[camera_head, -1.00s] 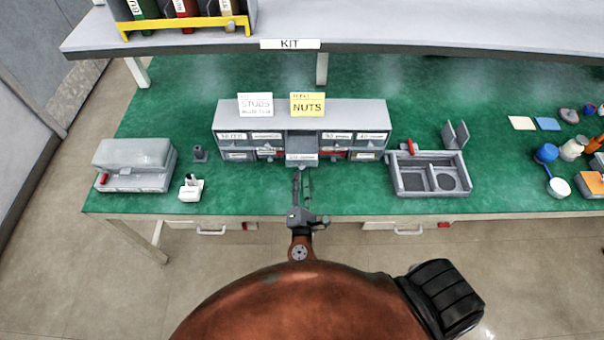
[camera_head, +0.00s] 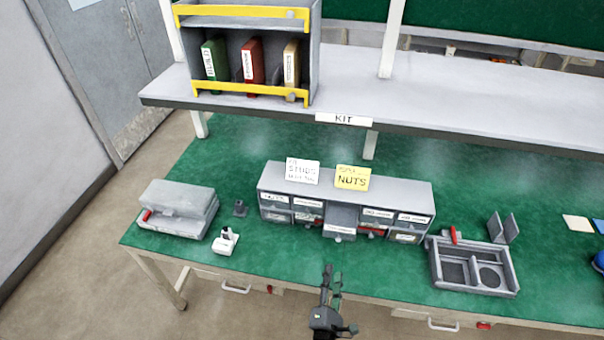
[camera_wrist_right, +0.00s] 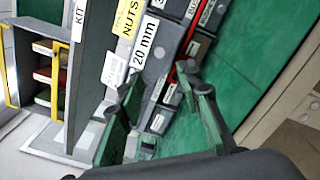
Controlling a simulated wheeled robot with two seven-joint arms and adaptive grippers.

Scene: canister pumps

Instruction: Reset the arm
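My right gripper (camera_head: 332,270) is at the front edge of the green bench, before the small grey drawer cabinet (camera_head: 410,197). Its two fingers are apart with nothing seen between them. They also show apart in the right wrist view (camera_wrist_right: 160,105), where a drawer label reads 20 mm. The middle drawer (camera_head: 341,222) of the cabinet sticks out towards the gripper, and a gap shows between them. My left gripper is not in view.
A white STUDS card (camera_head: 303,171) and yellow NUTS card (camera_head: 352,178) stand on the cabinet. The KIT shelf (camera_head: 450,105) with a binder rack (camera_head: 222,65) overhangs behind.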

